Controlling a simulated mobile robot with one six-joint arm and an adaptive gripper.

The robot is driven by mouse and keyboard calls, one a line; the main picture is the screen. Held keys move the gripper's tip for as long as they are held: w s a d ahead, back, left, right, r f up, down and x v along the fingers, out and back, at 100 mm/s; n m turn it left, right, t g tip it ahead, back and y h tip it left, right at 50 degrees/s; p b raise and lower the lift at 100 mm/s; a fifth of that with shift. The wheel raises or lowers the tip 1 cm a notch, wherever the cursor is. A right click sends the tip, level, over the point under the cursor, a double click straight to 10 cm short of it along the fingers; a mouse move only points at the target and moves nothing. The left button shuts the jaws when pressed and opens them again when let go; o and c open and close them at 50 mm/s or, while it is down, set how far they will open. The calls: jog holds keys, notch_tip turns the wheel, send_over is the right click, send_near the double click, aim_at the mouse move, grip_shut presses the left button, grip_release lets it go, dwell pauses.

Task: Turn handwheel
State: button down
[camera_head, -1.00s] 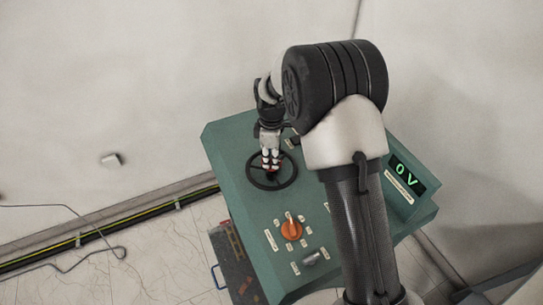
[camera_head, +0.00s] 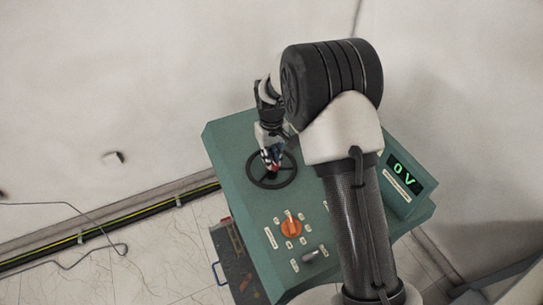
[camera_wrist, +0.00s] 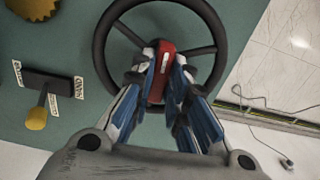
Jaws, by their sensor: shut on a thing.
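The black handwheel (camera_head: 286,180) with spokes lies on the sloping top of a green control box (camera_head: 236,140). My gripper (camera_head: 272,162) comes down over the wheel from above. In the wrist view the handwheel (camera_wrist: 103,45) fills the upper middle. My gripper (camera_wrist: 163,78) is shut there on the wheel's red handle (camera_wrist: 161,68), one finger on each side. The handle stands at the wheel's hub or near it; the fingers hide its lower part. A display (camera_head: 404,172) on the box reads 0 V.
An orange knob (camera_head: 291,229) and a grey lever (camera_head: 315,254) sit on the box below the wheel, with small labels around. A yellow-tipped lever (camera_wrist: 37,118) shows in the wrist view. A cable (camera_head: 90,236) runs along the floor by the wall.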

jog(key=m, duration=0.6)
dwell(0.6)
jog(key=c, duration=1.6)
grip_release()
jog(key=shift+o, duration=0.2)
notch_tip(320, 180, up, 12)
jog(key=shift+r, duration=0.1)
